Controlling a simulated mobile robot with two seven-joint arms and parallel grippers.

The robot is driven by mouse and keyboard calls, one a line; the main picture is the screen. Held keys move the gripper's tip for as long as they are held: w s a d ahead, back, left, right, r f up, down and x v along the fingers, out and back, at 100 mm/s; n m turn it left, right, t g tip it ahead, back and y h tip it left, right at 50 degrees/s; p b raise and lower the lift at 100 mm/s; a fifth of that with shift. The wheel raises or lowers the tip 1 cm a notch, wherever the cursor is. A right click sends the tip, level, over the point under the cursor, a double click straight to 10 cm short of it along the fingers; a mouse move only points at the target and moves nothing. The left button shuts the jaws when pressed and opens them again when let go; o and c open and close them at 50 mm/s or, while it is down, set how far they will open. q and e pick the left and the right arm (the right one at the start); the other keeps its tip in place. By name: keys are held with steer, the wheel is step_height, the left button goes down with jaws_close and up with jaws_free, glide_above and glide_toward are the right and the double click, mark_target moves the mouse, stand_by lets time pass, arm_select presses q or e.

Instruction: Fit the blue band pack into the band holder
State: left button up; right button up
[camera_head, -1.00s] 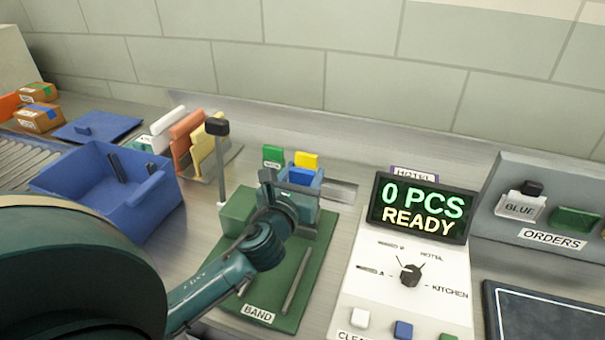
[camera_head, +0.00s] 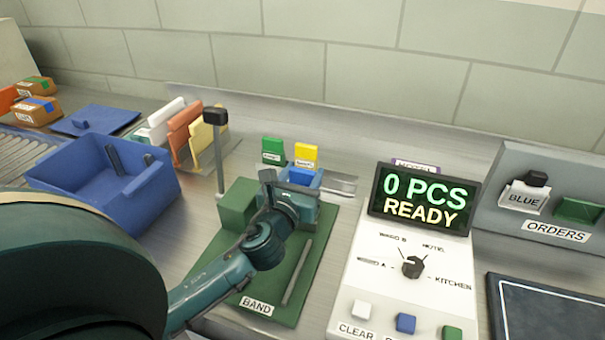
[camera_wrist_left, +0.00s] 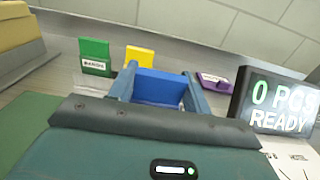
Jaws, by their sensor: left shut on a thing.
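The blue band pack (camera_wrist_left: 158,88) is between the two fingers of my left gripper (camera_wrist_left: 158,80) in the left wrist view. The gripper is shut on it. The pack's lower part is hidden by my wrist. My right gripper is not in view.
Green (camera_head: 273,150) and yellow (camera_head: 306,155) packs stand behind the gripper. A dark post (camera_head: 217,160) rises left of the mat. A blue bin (camera_head: 140,205) is further left. The display console (camera_head: 425,205) stands close on the right. A grey rod (camera_head: 297,272) lies on the mat.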

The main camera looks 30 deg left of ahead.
arm_select(q)
steer(key=shift+f+b, duration=0.55)
steer(key=shift+f, duration=0.25)
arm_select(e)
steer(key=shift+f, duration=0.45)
arm_select(q)
steer(key=o, duration=1)
steer(key=shift+o, duration=0.2)
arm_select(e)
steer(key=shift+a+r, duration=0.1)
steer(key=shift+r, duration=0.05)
arm_select(q)
steer(key=shift+s, duration=0.2)
steer(key=b+v, duration=0.2)
steer(key=v, duration=1)
steer(key=shift+d, duration=0.1)
steer(key=shift+s+d+r, duration=0.1)
steer(key=shift+s, duration=0.25)
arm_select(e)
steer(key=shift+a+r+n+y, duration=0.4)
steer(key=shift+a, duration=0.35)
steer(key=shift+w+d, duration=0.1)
